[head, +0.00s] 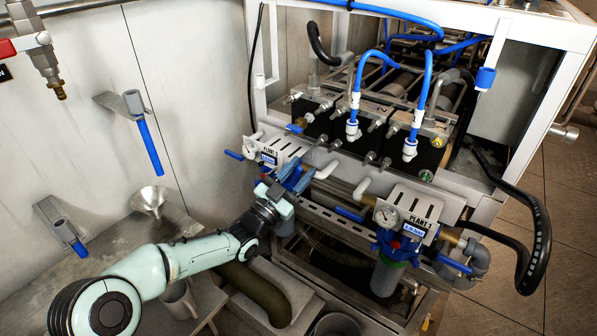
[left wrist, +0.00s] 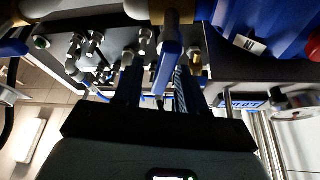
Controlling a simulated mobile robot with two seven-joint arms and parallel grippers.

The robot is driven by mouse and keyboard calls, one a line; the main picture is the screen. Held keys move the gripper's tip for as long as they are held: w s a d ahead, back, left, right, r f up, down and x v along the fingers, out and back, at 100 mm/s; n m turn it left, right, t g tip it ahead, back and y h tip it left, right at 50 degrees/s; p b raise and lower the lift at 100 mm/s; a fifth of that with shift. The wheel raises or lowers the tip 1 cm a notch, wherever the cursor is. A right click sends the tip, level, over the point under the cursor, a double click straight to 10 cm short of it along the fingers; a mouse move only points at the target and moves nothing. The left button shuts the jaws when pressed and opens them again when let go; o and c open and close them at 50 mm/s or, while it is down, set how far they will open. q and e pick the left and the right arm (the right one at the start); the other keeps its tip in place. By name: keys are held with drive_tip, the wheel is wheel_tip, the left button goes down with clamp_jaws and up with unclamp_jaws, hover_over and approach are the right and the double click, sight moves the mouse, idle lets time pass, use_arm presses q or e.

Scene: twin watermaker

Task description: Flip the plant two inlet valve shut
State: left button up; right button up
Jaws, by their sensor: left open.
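The plant 2 panel (head: 279,151) is white, with a round gauge and a small blue display. One blue valve handle (head: 233,155) sticks out at its left. My left gripper (head: 291,178) is open just below and right of this panel and hides part of the pipework there. In the left wrist view a blue lever handle (left wrist: 169,66) hangs from a grey pipe, between my open left fingers (left wrist: 157,88) or just beyond them; I cannot tell if they touch it. No label shows which handle is the inlet valve. My right gripper is not in view.
The plant 1 panel (head: 407,214) stands to the right, with blue handles (head: 350,214) beside it. White frame posts (head: 484,100) and a black hose (head: 535,240) bound the right side. A steel funnel (head: 150,198) and wall brackets are at the left.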

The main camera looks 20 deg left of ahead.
use_arm(q)
clamp_jaws()
drive_tip(key=n+b, duration=0.1)
drive_tip(key=n+y+b, duration=0.1)
drive_tip(key=n+b, duration=0.1)
drive_tip(key=shift+w+a+f+t, duration=0.1)
drive_tip(key=shift+w+a+t, duration=0.05)
drive_tip(key=shift+a+t, duration=0.2)
drive_tip(key=shift+a+n+y+b, duration=0.2)
drive_tip(key=shift+n+y+b, duration=0.4)
drive_tip(key=shift+n, duration=0.3)
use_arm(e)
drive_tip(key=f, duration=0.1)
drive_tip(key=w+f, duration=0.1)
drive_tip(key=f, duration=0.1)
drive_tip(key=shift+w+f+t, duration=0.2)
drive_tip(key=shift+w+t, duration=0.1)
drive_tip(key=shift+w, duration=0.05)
use_arm(q)
unclamp_jaws()
drive_tip(key=shift+r, duration=0.2)
drive_tip(key=shift+t, duration=0.25)
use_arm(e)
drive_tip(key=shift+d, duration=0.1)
use_arm(q)
drive_tip(key=shift+a, duration=0.1)
